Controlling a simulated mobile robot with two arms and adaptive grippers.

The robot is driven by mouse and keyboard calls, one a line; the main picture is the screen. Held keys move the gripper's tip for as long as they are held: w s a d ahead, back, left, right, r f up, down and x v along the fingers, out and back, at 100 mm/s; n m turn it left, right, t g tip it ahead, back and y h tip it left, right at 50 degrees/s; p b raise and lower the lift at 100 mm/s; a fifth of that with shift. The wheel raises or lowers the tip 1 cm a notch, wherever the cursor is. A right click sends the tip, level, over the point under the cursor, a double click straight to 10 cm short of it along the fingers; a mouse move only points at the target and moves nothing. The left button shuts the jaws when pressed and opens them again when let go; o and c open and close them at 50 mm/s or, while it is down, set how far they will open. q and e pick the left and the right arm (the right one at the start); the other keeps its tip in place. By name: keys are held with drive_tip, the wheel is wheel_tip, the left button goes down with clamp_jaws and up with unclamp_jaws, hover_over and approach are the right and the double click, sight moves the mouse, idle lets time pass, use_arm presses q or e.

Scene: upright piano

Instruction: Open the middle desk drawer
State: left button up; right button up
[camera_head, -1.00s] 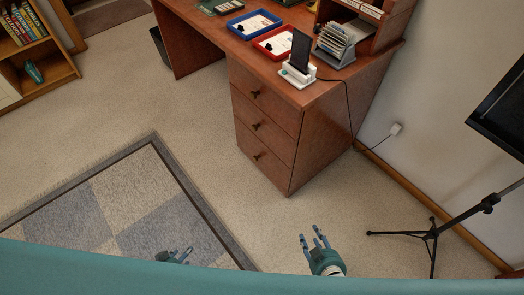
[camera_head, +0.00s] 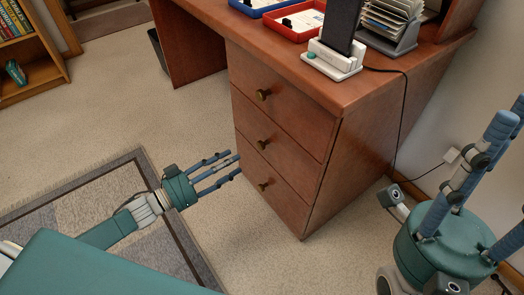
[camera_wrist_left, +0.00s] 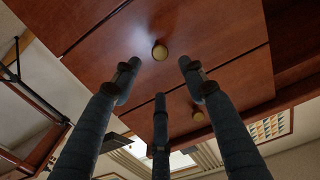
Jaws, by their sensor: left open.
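The desk's middle drawer (camera_head: 285,148) is shut, flush between the top and bottom drawers, with a small round brass knob (camera_head: 262,143). My left gripper (camera_head: 231,165) is open and empty, its fingers pointing at the drawer fronts from the left, apart from the knob. In the left wrist view a near knob (camera_wrist_left: 159,51), which seems to be the middle one, shows ahead of the spread fingers (camera_wrist_left: 155,90). A farther knob (camera_wrist_left: 198,115) shows on the adjoining drawer. My right gripper (camera_head: 492,190) is large at the right edge, open and empty, partly cut off.
The top drawer (camera_head: 290,105) and bottom drawer (camera_head: 280,190) are shut. A phone stand (camera_head: 330,62), trays (camera_head: 290,27) and a letter holder (camera_head: 385,38) stand on the desktop. A cable (camera_head: 403,110) hangs down the desk's right side.

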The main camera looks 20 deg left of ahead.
sight(259, 146)
use_arm(q)
drive_tip(key=b+x, duration=0.2)
drive_tip(key=x, duration=0.6)
drive_tip(key=shift+w+d+b, duration=0.2)
drive_tip(key=shift+w+b, duration=0.1)
drive_tip(key=shift+b, duration=0.1)
drive_tip(key=shift+w+d, duration=0.35)
drive_tip(key=shift+w, duration=0.15)
clamp_jaws()
